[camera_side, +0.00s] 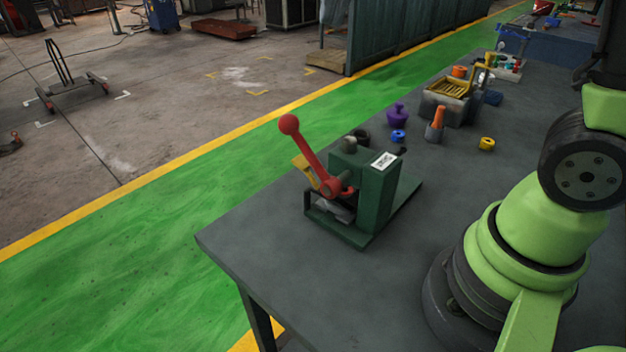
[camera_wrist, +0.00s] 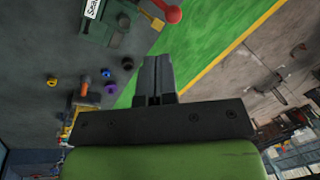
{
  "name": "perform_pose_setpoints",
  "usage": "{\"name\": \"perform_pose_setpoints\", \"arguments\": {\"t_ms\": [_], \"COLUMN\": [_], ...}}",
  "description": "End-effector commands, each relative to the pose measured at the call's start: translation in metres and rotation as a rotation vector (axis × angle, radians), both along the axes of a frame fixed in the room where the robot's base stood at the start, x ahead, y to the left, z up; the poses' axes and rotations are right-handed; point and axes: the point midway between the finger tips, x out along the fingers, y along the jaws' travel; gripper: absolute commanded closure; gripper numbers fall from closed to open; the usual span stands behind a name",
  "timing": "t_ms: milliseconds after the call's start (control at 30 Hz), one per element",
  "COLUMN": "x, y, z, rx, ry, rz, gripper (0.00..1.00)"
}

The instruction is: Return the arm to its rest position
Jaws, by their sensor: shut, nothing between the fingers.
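My gripper (camera_wrist: 155,82) shows in the wrist view with its two dark fingers together and nothing between them. It is out of frame in the side view, where part of my green arm stands at the right. A green lever machine (camera_side: 375,190) with a white label and a red ball-ended lever (camera_side: 308,150) stands near the table's front left corner. The lever tilts up to the left. In the wrist view, the machine (camera_wrist: 105,25) and its red ball (camera_wrist: 172,13) show at the top, apart from my fingers. A capstan drum cannot be clearly made out.
On the grey table (camera_side: 300,245), a purple piece (camera_side: 397,116), a blue ring (camera_side: 398,136), a yellow ring (camera_side: 486,144) and an orange-handled tool (camera_side: 437,122) lie beyond the machine. A grey bin (camera_side: 452,103) with a yellow rack stands behind them. The table's near left area is clear.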

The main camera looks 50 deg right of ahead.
Motion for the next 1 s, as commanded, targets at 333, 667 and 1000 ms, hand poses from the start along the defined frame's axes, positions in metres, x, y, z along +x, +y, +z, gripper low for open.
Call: {"name": "perform_pose_setpoints", "arguments": {"t_ms": [333,667,1000], "x": [-0.103,-0.137,-0.137], "y": [0.003,0.004,0.004], "z": [-0.006,-0.029,-0.029], "rx": [-0.056,-0.111,-0.111], "ry": [-0.354,-0.501,-0.499], "rz": [0.286,0.378,0.379], "gripper": [1.00,1.00,1.00]}}
